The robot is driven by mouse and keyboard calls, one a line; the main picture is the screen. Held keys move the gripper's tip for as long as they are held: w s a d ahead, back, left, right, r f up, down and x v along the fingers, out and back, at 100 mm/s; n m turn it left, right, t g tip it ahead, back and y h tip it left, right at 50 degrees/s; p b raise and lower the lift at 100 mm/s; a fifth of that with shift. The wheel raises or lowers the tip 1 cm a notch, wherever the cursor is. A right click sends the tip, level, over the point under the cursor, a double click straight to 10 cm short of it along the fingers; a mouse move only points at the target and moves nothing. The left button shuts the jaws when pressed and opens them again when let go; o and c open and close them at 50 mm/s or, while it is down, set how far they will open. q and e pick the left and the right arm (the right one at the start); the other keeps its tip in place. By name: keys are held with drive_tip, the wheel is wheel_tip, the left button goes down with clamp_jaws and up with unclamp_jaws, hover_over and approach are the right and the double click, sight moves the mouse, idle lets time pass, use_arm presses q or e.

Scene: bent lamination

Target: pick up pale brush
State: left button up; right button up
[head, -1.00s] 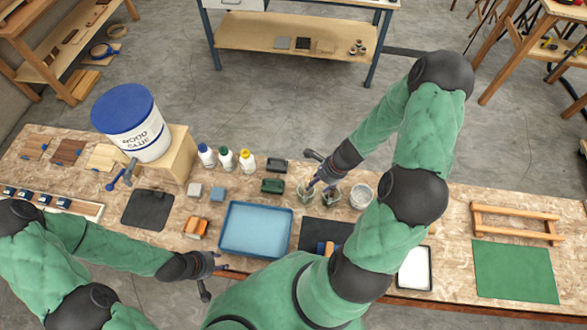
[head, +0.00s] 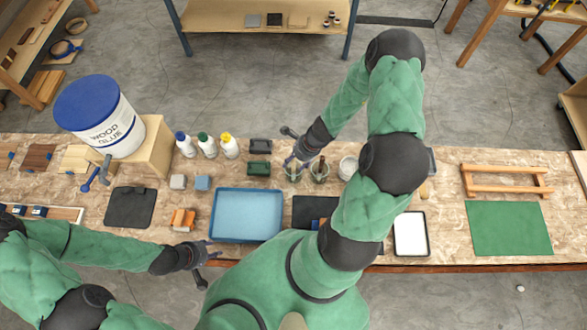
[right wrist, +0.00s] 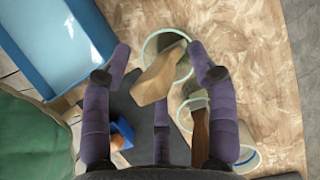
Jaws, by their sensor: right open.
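The pale brush (right wrist: 158,78) is a light wooden handle leaning out of a glass jar (right wrist: 152,50) in the right wrist view. My right gripper (right wrist: 160,60) is open, with its purple fingers on either side of the handle and no clear contact. In the head view this gripper (head: 303,160) is at the left jar (head: 293,174), and the brush is hard to make out there. A darker brush (right wrist: 200,130) stands in the jar beside it. My left gripper (head: 205,264) is open and empty at the table's front edge.
A third jar (head: 348,167) stands just right of the two brush jars. A blue tray (head: 247,241), a dark mat (head: 305,212) and a white tray (head: 411,234) lie in front. Glue bottles (head: 207,146) stand behind left.

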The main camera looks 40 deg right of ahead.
drive_tip(key=shift+w+a+f, duration=0.2)
drive_tip(key=shift+f, duration=0.4)
use_arm(q)
drive_tip(key=shift+f, duration=0.25)
use_arm(e)
drive_tip(key=shift+s, duration=0.1)
drive_tip(key=c, duration=1.1)
